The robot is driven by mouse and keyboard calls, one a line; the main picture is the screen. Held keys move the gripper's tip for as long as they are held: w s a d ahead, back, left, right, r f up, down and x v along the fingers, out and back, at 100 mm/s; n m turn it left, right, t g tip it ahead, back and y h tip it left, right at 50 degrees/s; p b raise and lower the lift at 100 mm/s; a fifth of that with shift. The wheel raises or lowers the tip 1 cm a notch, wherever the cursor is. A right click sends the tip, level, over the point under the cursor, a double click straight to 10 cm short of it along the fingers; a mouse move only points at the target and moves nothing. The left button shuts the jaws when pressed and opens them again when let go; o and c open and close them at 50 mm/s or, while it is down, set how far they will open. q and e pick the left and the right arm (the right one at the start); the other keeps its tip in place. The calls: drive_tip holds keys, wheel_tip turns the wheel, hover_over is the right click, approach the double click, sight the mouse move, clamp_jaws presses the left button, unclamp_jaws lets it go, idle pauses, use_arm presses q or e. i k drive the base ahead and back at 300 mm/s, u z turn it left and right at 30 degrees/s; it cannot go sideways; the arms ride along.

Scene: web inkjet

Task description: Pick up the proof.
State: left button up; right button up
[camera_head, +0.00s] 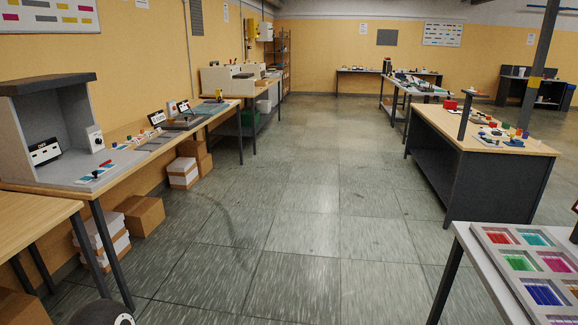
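I cannot tell for sure which thing is the proof. Small sheets with coloured patches (99,173) lie on the floor of a grey viewing booth (45,122) at the left, and one of them may be it. A small dark and red object lies on these sheets. Further pale sheets (128,147) lie on the long wooden bench (150,165) beside the booth. Neither of my grippers is in view. A dark rounded part at the bottom left edge appears to be mine.
A tray of coloured inks (529,262) sits on a table at the lower right. A dark-sided workbench (489,178) with small items stands behind it. Cardboard boxes (140,214) and white stacks are under the left bench. The tiled aisle (300,200) down the middle is clear.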

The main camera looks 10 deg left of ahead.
sight(143, 134)
drive_tip(key=u, duration=0.05)
drive_tip(key=i, duration=8.5)
drive_tip(key=u, duration=1.7)
